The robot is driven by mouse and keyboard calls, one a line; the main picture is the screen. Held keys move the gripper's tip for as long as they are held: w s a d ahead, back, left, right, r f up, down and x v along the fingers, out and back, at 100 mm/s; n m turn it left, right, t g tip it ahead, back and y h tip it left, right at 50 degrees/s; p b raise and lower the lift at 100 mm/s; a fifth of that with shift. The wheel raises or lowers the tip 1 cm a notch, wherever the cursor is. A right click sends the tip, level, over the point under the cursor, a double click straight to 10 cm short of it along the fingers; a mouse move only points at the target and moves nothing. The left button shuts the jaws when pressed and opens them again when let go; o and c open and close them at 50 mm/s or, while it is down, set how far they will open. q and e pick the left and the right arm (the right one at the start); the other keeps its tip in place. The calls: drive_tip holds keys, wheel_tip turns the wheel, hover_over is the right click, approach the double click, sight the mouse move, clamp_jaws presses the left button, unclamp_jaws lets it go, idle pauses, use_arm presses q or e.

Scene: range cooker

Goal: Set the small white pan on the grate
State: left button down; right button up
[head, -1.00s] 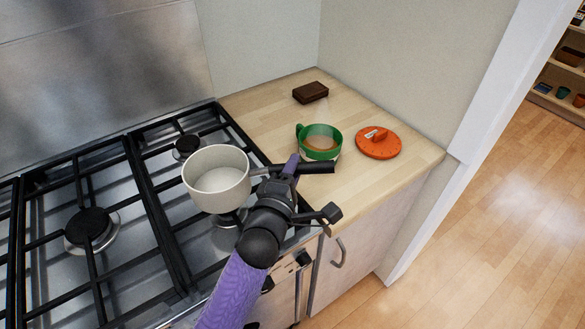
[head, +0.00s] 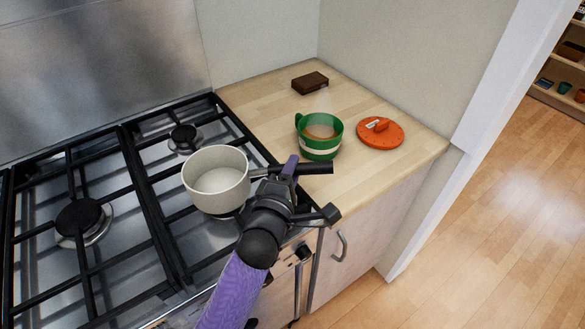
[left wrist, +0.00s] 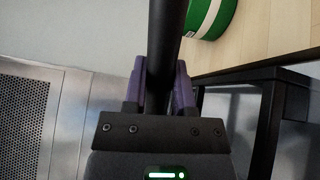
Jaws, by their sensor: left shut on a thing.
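The small white pan (head: 216,180) is upright over the right part of the hob in the head view. Its dark handle (head: 316,168) points right, and my left gripper (head: 283,176) is shut on it. In the left wrist view the handle (left wrist: 165,40) runs between the purple fingers of my left gripper (left wrist: 160,85). The black grate (head: 152,205) lies under the pan. I cannot tell for certain whether the pan's base touches the grate. The pan hides part of the grate and a burner. My right gripper is not in view.
The pan handle's end is close to the green pot. A wall rises behind the counter.

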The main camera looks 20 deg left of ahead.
use_arm(q)
drive_tip(key=shift+f, duration=0.3)
idle(0.4)
drive_tip(key=shift+c, duration=1.8)
unclamp_jaws()
drive_tip(key=shift+s, duration=0.15)
